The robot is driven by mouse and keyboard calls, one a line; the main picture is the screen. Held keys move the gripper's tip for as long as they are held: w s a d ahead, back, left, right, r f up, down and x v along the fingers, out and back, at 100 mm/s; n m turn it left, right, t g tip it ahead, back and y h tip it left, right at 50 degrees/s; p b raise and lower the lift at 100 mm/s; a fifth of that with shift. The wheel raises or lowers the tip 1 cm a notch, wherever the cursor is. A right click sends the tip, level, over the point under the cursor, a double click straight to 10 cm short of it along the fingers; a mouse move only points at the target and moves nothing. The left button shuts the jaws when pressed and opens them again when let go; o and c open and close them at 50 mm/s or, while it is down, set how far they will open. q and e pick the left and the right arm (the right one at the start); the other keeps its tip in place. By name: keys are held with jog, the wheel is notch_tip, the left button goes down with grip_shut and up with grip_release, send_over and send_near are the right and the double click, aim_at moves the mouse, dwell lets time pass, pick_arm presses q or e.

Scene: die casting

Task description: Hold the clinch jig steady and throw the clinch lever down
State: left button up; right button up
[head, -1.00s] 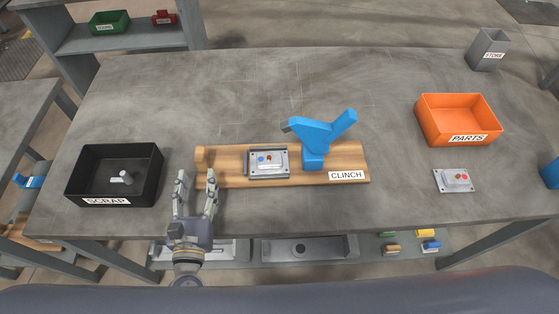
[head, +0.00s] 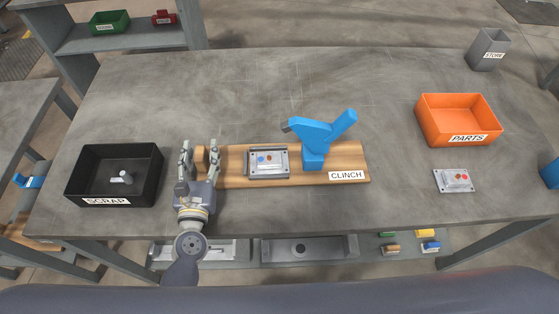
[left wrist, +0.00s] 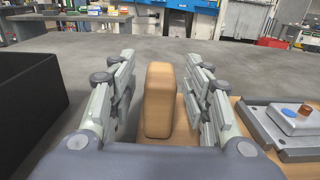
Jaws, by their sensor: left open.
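The clinch jig is a wooden board (head: 232,178) labelled CLINCH, flat on the table. At its left end stands an upright wooden block (head: 201,159), which also shows in the left wrist view (left wrist: 158,98). A metal plate with a blue and a brown dot (head: 268,161) sits in a nest on the board. The blue clinch lever (head: 341,124) rises from its blue post, its arm slanting up to the right. My left gripper (head: 200,147) is open, one finger on each side of the wooden block, with gaps visible. My right gripper is not in view.
A black SCRAP bin (head: 80,188) with a light part in it stands left of my left gripper. An orange PARTS bin (head: 430,126), a second plate (head: 454,181) and a grey STORE bin (head: 487,50) are at the right. The table behind the jig is clear.

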pick_arm(q)
grip_shut()
jog(key=shift+r, duration=0.35)
jog(key=shift+w, duration=0.1)
jog(key=shift+d+f, duration=0.1)
jog(key=shift+f, duration=0.35)
jog(key=shift+d, duration=0.1)
dwell(0.4)
